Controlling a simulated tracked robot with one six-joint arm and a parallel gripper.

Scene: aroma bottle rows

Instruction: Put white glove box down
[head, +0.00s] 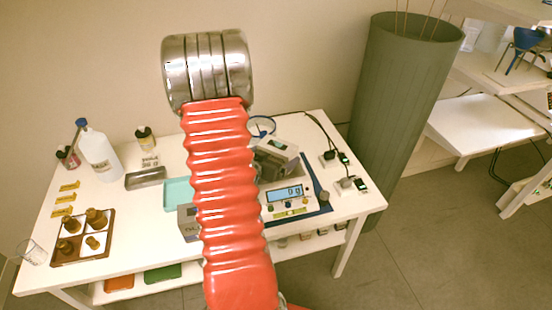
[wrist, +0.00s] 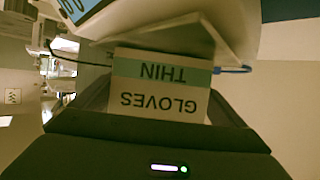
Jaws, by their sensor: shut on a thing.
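The white glove box (wrist: 160,86) fills the middle of the wrist view. It has a teal band, and its words "GLOVES" and "THIN" appear upside down. My gripper (wrist: 160,112) is shut on it, with dark jaws at both sides of the box. A pale panel lies close beyond the box; I cannot tell whether they touch. A blue display (wrist: 75,8) shows at the top left of that view. In the head view my red arm covers the middle of the table, and I cannot clearly make out the glove box there.
The white table (head: 125,228) holds a scale (head: 290,201) on a blue mat, a teal tray (head: 176,196), a wash bottle (head: 99,155) and a wooden rack (head: 82,258) of brown bottles. Small black devices (head: 346,183) stand at the right. A tall green bin (head: 405,100) stands beyond.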

